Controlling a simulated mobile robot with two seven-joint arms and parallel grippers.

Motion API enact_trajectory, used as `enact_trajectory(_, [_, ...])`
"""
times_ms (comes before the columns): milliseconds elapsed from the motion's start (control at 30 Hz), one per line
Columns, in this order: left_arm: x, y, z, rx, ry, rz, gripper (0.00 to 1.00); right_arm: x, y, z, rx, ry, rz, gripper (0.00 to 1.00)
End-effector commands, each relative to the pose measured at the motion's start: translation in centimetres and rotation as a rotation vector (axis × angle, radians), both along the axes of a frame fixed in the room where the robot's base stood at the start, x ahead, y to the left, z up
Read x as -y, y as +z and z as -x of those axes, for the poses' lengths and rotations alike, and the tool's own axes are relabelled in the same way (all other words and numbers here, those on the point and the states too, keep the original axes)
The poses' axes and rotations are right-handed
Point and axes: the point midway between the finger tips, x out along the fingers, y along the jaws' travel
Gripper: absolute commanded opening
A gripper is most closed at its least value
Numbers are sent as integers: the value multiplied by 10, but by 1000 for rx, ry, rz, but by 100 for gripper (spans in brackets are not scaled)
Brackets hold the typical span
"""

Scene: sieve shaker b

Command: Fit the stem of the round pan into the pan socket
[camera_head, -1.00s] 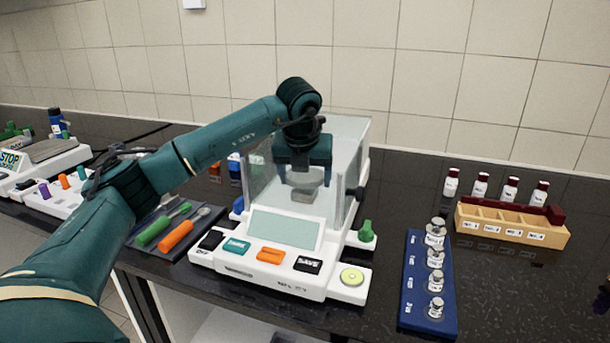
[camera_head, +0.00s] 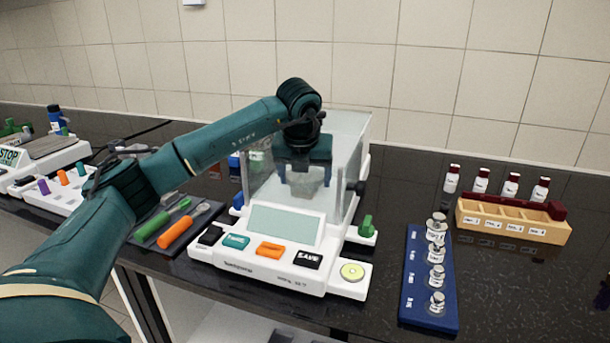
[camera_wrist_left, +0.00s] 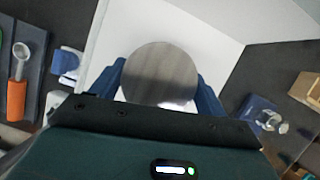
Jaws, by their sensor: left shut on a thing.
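My left gripper (camera_head: 304,178) reaches from above into the clear-walled weighing chamber of the white balance (camera_head: 225,256). It is shut on the round pan (camera_head: 306,187), a grey metal disc. In the left wrist view the pan (camera_wrist_left: 160,72) shows as a flat disc face between the two blue fingers of the gripper (camera_wrist_left: 160,88). The pan socket cannot be made out; the pan and gripper hide the place below. I cannot tell whether the stem touches the socket. The right gripper is not in view.
Clear walls (camera_head: 345,175) stand close around the gripper. A blue tray (camera_head: 417,290) of metal weights and a tan rack (camera_head: 515,222) stand to the right. Tools lie on a dark mat (camera_head: 150,215) to the left. The counter between balance and blue tray is clear.

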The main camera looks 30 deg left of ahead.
Motion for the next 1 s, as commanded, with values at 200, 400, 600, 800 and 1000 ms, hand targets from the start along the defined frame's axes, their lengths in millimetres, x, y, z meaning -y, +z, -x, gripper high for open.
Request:
enact_trajectory(200, [0, 0, 0, 0, 0, 0, 83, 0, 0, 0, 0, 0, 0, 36])
enact_trajectory(400, [0, 0, 0, 0, 0, 0, 99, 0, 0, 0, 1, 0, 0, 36])
enact_trajectory(600, [0, 0, 0, -1, 0, 0, 100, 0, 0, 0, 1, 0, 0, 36])
enact_trajectory(800, [0, 0, 0, -1, 0, 0, 100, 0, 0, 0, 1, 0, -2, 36])
enact_trajectory(1000, [0, 6, 0, 0, 0, 0, 100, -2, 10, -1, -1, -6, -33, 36])
